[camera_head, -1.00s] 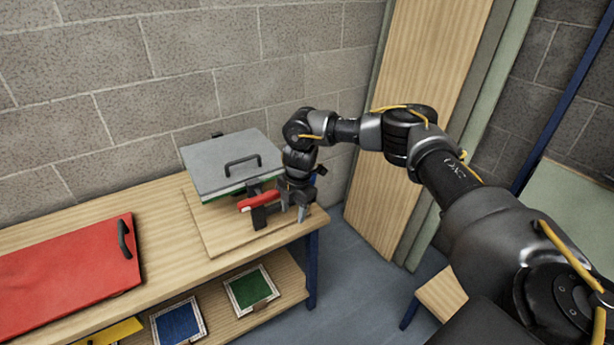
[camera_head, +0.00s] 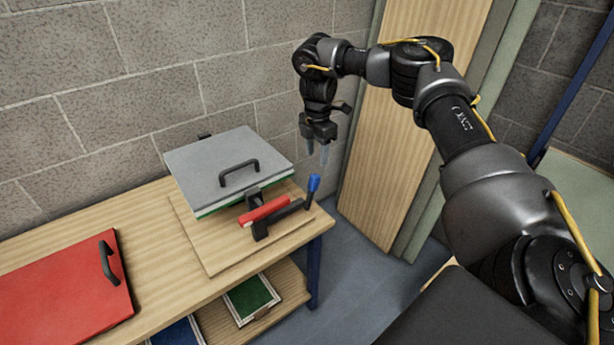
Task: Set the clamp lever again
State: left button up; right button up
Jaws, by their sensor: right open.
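The clamp stands at the front right of a wooden board on the bench. It has a black post, a red bar (camera_head: 265,211) and a dark lever (camera_head: 284,213) that reaches out to the right. The lever ends in an upright blue knob (camera_head: 313,184). My right gripper (camera_head: 317,150) points down above the blue knob, open, empty and apart from it. A grey flat lid (camera_head: 215,165) with a black handle lies over a green layer behind the clamp; a black part of the clamp reaches its front edge. My left gripper is not in view.
A red panel (camera_head: 55,290) with a black handle lies on the bench at left. The wooden board (camera_head: 215,255) has bare room in front of the clamp. A lower shelf holds a green panel (camera_head: 250,297) and a blue one (camera_head: 178,334). Tall boards (camera_head: 385,180) stand behind my right arm.

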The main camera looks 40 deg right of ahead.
aim_at(315, 176)
jog(key=shift+s+a+f, duration=0.15)
jog(key=shift+s+f, duration=0.05)
jog(key=shift+f, duration=0.2)
jog(key=f, duration=0.4)
jog(key=shift+w+a+f, duration=0.2)
jog(key=shift+w+a, duration=0.05)
jog(key=shift+a, duration=0.05)
notch_tip(315, 176, down, 4)
jog(key=shift+s+d+r+p, duration=0.1)
jog(key=shift+d+p, duration=0.05)
jog(key=shift+p, duration=0.2)
jog(key=shift+f, duration=0.8)
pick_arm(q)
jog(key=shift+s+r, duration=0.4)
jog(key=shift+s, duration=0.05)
pick_arm(e)
jog(key=shift+c, duration=0.2)
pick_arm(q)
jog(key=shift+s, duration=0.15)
pick_arm(e)
grip_shut()
